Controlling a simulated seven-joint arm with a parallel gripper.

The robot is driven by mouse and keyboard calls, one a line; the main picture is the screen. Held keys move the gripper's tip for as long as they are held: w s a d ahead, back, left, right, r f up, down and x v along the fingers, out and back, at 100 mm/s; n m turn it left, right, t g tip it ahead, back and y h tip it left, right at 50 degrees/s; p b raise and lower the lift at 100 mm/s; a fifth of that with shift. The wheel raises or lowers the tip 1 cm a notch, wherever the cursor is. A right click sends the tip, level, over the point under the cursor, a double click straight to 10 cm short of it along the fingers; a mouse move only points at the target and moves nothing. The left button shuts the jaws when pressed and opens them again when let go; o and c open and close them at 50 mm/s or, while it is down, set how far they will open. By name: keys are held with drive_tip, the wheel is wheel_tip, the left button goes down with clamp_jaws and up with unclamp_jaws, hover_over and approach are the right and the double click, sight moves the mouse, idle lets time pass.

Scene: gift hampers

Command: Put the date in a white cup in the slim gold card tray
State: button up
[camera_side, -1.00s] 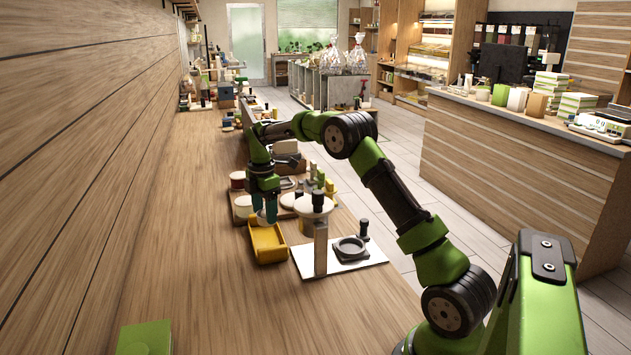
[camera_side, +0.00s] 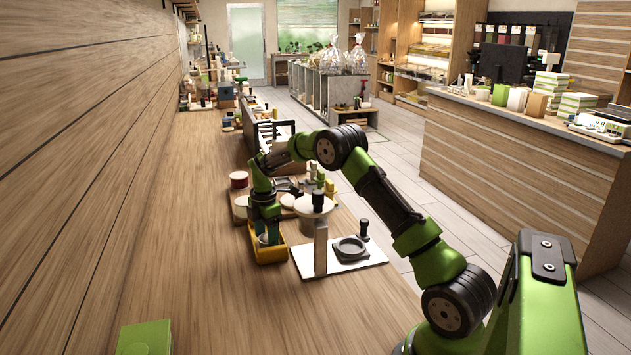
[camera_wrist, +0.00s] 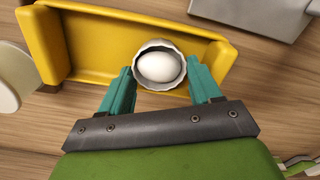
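The yellow-gold tray (camera_side: 270,257) lies on the wooden table, left of the white board. It fills the top of the wrist view (camera_wrist: 100,45). My gripper (camera_wrist: 161,72) is lowered into the tray's right part in the wrist view; from the side (camera_side: 267,240) its fingers are within the tray walls. The teal fingers are shut on a white fluted cup (camera_wrist: 156,45), one on each side. A smooth whitish oval piece (camera_wrist: 159,67) sits in the cup. It looks pale, not brown. I cannot tell whether the cup touches the tray floor.
A white board (camera_side: 340,262) with a dark ring and a grey post stands right of the tray. Round lids and jars crowd a wooden board behind it. A red-sided tin (camera_side: 238,180) and a green box (camera_side: 145,338) are on the table.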

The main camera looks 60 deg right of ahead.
drive_tip(key=shift+o, duration=0.7)
wheel_tip(320, 180, up, 12)
drive_tip(key=s+a+r+m+t, duration=0.1)
drive_tip(key=s+a+r+m, duration=0.2)
drive_tip(key=a+r, duration=0.35)
drive_tip(key=s+a+r+m+t, duration=0.3)
drive_tip(key=s+a+r+m, duration=0.2)
drive_tip(key=s+a+r, duration=0.3)
drive_tip(key=s+a+f+m+t+y, duration=0.1)
drive_tip(key=s+a+m, duration=0.3)
drive_tip(key=s, duration=0.4)
drive_tip(key=s+a+f+m+t+y, duration=0.1)
drive_tip(key=s+a+f+m+t, duration=0.1)
drive_tip(key=s+a+m, duration=0.3)
drive_tip(key=s+f, duration=0.1)
drive_tip(key=s, duration=0.1)
drive_tip(key=shift+s+a+f, duration=0.3)
drive_tip(key=shift+s, duration=0.1)
